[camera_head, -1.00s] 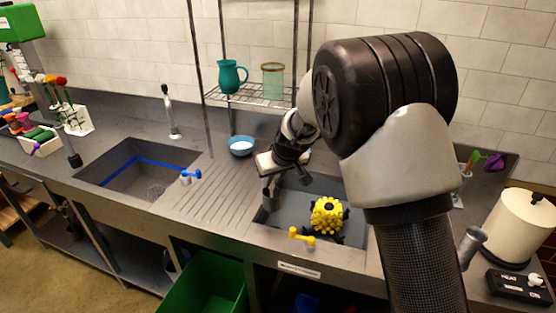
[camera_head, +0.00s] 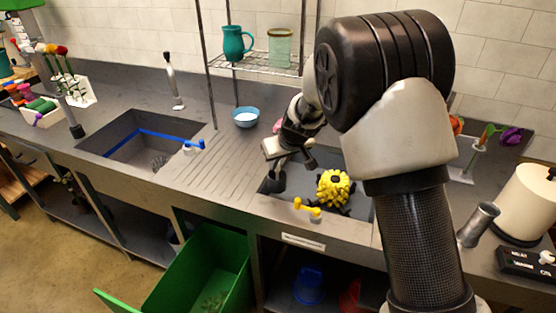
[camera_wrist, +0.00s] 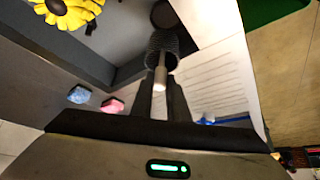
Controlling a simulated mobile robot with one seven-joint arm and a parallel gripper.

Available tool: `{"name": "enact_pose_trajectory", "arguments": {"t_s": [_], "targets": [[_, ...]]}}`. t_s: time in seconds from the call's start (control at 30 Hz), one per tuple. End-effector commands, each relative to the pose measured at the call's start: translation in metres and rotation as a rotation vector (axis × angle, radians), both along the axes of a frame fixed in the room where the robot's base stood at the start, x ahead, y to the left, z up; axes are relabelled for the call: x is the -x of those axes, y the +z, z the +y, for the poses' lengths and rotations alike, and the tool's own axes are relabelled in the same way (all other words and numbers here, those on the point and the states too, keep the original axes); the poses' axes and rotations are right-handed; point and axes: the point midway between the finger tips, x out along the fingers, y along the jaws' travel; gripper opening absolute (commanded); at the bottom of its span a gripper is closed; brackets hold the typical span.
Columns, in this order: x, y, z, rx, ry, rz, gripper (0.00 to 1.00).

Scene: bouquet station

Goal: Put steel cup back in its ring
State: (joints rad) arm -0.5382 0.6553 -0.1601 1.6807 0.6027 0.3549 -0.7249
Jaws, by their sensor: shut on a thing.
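My gripper (camera_head: 277,178) hangs over the left edge of the right-hand sink. In the wrist view its fingers (camera_wrist: 163,95) are shut on the pale stem of a dark ribbed, brush-like thing (camera_wrist: 163,45), which points away from me. A steel cup-like cylinder (camera_head: 479,222) leans tilted at the counter's right front, well apart from my gripper. I cannot make out a ring clearly, nor tell whether one holds this cylinder.
A yellow flower (camera_head: 335,188) lies in the right sink, also seen in the wrist view (camera_wrist: 66,10). A yellow tap handle (camera_head: 308,207) stands at the front rim. A blue bowl (camera_head: 245,117) sits behind the ribbed drainboard (camera_head: 215,172). A green bin (camera_head: 200,270) is below.

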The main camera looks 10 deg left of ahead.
Motion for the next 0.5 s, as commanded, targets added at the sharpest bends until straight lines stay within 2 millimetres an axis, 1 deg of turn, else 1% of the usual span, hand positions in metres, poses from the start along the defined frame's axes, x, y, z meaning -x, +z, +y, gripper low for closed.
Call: {"name": "enact_pose_trajectory", "arguments": {"t_s": [0.03,0.5], "targets": [[0.0,-0.007,0.0,0.0,0.0,0.0,0.0],[0.0,-0.045,0.0,-0.001,0.0,-0.001,0.0]]}}
